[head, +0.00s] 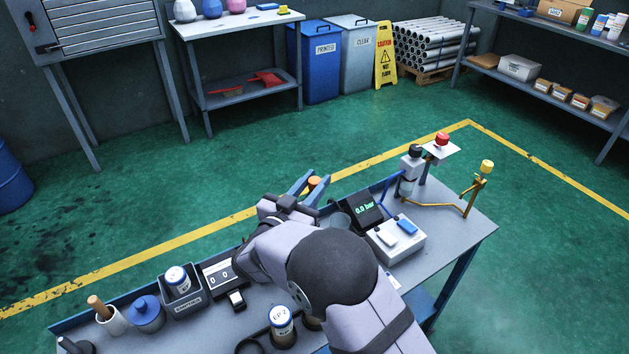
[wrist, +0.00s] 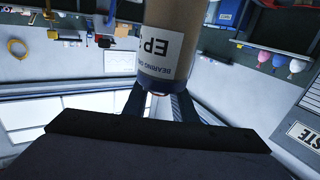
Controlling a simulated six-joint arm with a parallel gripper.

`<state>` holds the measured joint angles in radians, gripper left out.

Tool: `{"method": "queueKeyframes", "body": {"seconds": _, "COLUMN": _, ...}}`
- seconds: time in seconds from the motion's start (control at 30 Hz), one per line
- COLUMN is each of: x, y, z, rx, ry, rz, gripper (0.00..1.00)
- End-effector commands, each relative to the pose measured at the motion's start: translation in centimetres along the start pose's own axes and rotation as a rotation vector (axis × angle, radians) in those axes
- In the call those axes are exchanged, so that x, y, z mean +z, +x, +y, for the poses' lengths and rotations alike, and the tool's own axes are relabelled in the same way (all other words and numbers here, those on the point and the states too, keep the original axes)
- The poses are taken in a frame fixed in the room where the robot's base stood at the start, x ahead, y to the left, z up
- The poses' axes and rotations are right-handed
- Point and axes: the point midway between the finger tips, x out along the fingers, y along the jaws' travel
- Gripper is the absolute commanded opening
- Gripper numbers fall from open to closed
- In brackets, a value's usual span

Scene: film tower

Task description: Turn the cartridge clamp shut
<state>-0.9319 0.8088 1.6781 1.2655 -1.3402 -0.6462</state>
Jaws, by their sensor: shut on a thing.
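My gripper (head: 313,184), with blue fingers, is raised over the back edge of the bench. It is shut on a tan cartridge with a white label reading "EP"; an orange-brown end of it (head: 315,181) shows between the fingers in the head view. In the wrist view the cartridge (wrist: 168,45) fills the upper middle, its lower end at the fingertips (wrist: 160,103). Most of it is hidden in the head view. I cannot pick out the cartridge clamp with certainty; my arm covers the middle of the bench.
A gauge reading 0.0 bar (head: 364,208) and a box with white and blue buttons (head: 395,240) stand right of my gripper. Beyond are a black-topped post (head: 410,170) and a brass pipe (head: 440,203). An EP 2 cartridge (head: 282,325) stands at the front; a blue pot (head: 146,314) is left.

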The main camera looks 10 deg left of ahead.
Motion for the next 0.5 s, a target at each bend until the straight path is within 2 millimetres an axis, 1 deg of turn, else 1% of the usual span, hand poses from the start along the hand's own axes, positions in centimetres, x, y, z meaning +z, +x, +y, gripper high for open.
{"method": "queueKeyframes", "body": {"seconds": 0.2, "x": -0.29, "y": 0.07, "z": -0.10, "rx": 0.077, "ry": 0.002, "rz": 0.004, "gripper": 0.02}}
{"method": "queueKeyframes", "body": {"seconds": 0.5, "x": -0.36, "y": 0.12, "z": -0.05, "rx": 0.105, "ry": 0.002, "rz": 0.005, "gripper": 0.02}}
